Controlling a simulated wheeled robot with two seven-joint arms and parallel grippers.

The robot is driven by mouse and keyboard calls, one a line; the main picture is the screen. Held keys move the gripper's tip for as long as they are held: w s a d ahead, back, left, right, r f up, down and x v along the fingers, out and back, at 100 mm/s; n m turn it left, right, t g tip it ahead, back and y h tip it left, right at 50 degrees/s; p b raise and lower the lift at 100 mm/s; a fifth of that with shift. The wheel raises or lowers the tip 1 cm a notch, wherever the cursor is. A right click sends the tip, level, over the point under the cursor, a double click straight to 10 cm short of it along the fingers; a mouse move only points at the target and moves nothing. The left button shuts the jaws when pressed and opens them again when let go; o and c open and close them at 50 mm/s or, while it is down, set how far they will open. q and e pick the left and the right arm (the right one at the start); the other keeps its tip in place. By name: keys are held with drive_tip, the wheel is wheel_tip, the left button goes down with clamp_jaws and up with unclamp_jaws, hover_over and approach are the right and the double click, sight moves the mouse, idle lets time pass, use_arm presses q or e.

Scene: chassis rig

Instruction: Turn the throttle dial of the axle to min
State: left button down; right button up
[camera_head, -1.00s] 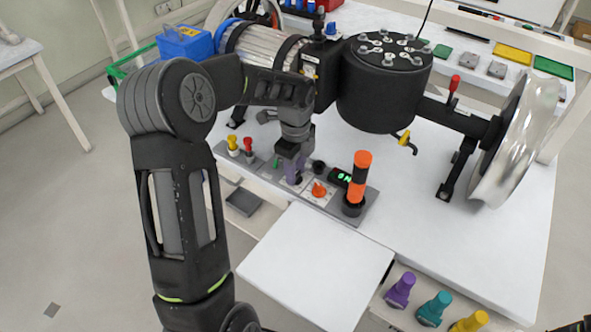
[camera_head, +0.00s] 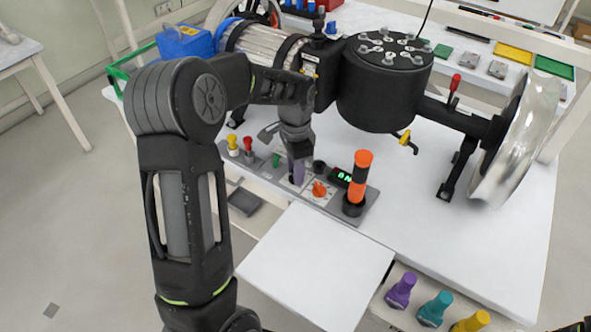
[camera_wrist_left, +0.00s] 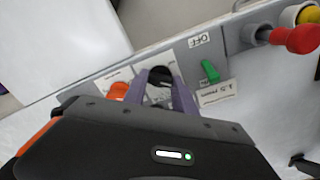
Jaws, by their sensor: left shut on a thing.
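The grey control panel (camera_head: 342,210) lies along the front of the bench below the axle assembly (camera_head: 385,90). My left gripper (camera_head: 297,178) reaches down to it, between a green switch (camera_head: 276,160) and an orange dial (camera_head: 319,188). In the left wrist view, my gripper's two purple-grey fingers (camera_wrist_left: 161,92) are shut on a dark round knob (camera_wrist_left: 160,76), mostly hidden between them. The orange dial (camera_wrist_left: 119,91) is beside the fingers, apart from them. Panel labels are too small or blurred to tell which dial is the throttle. My right gripper does not show.
An orange-and-black post (camera_head: 358,180) and a small green-lit display (camera_head: 340,176) stand right of the gripper. Yellow (camera_head: 233,143) and red (camera_head: 248,145) knobs stand left. A bare white surface (camera_head: 315,262) lies in front; several coloured bottle-like pieces stand at lower right.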

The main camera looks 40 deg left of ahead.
use_arm(q)
drive_tip(key=n, duration=1.3)
drive_tip(key=shift+p, duration=0.3)
drive_tip(key=c, duration=1)
unclamp_jaws()
wheel_tip(320, 180, up, 8)
drive_tip(key=shift+f, duration=0.1)
